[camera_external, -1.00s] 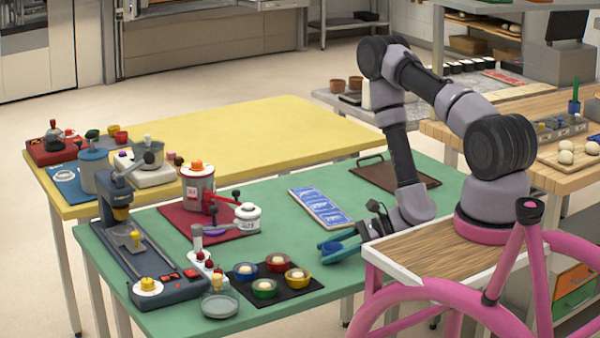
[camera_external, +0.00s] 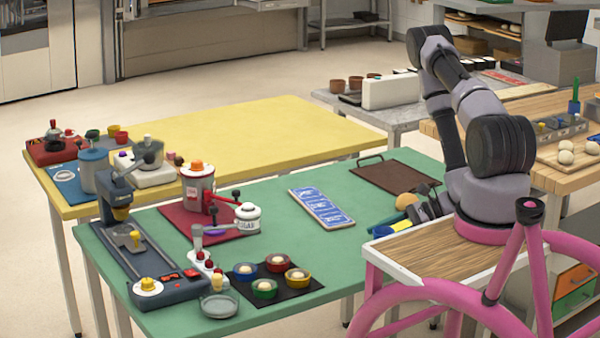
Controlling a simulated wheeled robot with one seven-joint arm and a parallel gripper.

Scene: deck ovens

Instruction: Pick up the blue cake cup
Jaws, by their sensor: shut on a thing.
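My gripper (camera_external: 388,226) is drawn in close to my base, above the right part of the green table. Its fingers are small in this view and partly hidden by the arm. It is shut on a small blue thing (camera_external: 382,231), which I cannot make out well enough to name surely. A blue cake cup (camera_external: 245,270) with a pale filling sits at the back left of the black mat (camera_external: 312,286), well left of my gripper.
Red (camera_external: 277,262), green (camera_external: 264,289) and yellow (camera_external: 297,277) cups share the mat. A blue-and-white panel (camera_external: 321,208) and a brown tray (camera_external: 394,177) lie behind. An orange-topped thing (camera_external: 406,200) is beside my gripper. Machines crowd the left; the table's middle is clear.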

